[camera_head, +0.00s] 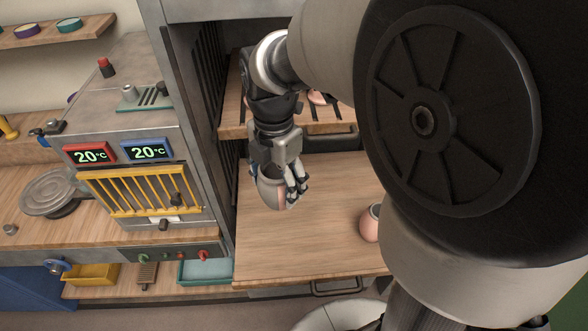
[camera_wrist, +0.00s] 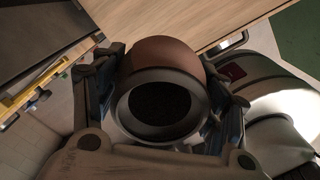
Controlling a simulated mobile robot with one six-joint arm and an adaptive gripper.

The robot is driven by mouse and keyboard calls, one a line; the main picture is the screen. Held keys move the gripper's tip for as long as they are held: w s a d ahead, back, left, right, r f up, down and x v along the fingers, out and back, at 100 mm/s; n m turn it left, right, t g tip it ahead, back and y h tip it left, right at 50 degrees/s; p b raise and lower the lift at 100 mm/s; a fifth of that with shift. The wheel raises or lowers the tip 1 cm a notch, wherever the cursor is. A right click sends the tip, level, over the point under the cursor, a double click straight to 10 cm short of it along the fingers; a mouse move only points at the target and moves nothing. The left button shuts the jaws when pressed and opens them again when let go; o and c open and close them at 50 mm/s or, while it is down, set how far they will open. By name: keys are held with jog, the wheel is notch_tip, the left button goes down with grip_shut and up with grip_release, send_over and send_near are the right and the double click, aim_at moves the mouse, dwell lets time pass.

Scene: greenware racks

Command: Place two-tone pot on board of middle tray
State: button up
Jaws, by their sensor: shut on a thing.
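My gripper (camera_head: 291,190) is shut on the two-tone pot (camera_head: 271,194), which shows a grey upper part and a pinkish strip in the head view. In the wrist view the pot (camera_wrist: 160,52) has a reddish-brown body, a grey neck and a dark round mouth, with fingers on both sides. In the head view it appears over the left part of a wide wooden board (camera_head: 310,245) in the rack. I cannot tell whether its base touches the board. The board's edge also shows in the wrist view (camera_wrist: 235,22). My fingers hide part of the pot.
A pinkish pot (camera_head: 369,224) stands on the same board at right, partly hidden by my arm. A higher board (camera_head: 232,117) holds pinkish pieces behind my wrist. The rack's metal post (camera_head: 212,150) stands close at left. Bare board lies between the two pots.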

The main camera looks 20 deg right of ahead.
notch_tip(320, 180, down, 20)
jog(key=b, duration=0.6)
jog(key=shift+r+b, duration=0.1)
jog(key=shift+b, duration=0.25)
jog(key=shift+r, duration=0.1)
jog(key=o, duration=0.8)
jog(key=shift+f, duration=0.2)
jog(key=o, duration=0.5)
jog(key=shift+c, duration=0.2)
jog(key=shift+r, duration=0.15)
